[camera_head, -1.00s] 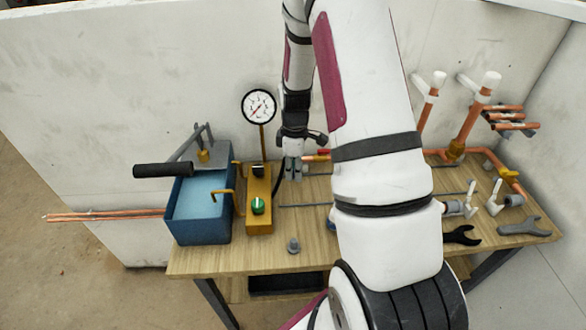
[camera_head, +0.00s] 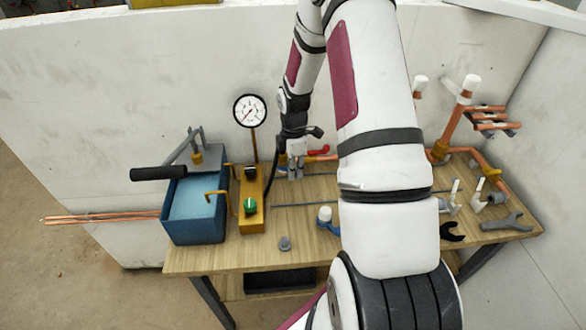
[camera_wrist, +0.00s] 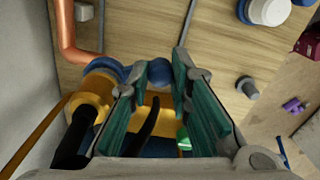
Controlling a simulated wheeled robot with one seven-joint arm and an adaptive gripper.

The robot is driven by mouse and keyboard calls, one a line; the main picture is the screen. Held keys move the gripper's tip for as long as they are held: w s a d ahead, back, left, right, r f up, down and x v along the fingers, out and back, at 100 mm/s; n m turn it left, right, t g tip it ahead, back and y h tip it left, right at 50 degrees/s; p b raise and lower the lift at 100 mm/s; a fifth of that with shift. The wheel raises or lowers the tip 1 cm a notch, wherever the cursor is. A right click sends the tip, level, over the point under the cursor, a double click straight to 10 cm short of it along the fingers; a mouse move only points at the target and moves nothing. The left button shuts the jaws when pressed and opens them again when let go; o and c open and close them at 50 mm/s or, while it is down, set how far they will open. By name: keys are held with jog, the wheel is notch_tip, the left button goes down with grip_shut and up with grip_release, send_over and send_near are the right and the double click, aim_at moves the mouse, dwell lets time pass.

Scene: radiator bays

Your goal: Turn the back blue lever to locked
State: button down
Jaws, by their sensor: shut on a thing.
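My gripper (camera_head: 291,172) is at the back of the bench, right of the yellow block, pointing down. In the wrist view my gripper (camera_wrist: 160,82) has its green-padded fingers around the blue lever (camera_wrist: 160,72), which shows between the fingertips. A brass fitting (camera_wrist: 97,86) with a copper pipe lies left of the fingers. In the head view a little blue (camera_head: 281,173) shows beside the fingers; the rest of the lever is hidden. Its exact angle is hard to tell.
A blue tank (camera_head: 197,231) with a black-handled pump arm and a yellow block (camera_head: 251,218) with a green knob stand left. A gauge (camera_head: 250,111) rises behind. A blue, white-topped part (camera_head: 325,216) stands in front. Copper pipes (camera_head: 464,118) and wrenches (camera_head: 507,222) are right.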

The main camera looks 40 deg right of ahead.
jog(key=shift+s+d+n, duration=0.1)
jog(key=shift+d+n, duration=0.1)
jog(key=shift+n, duration=0.1)
dwell(0.4)
jog(key=c, duration=1.4)
grip_release()
jog(key=shift+c, duration=0.2)
notch_tip(320, 180, up, 12)
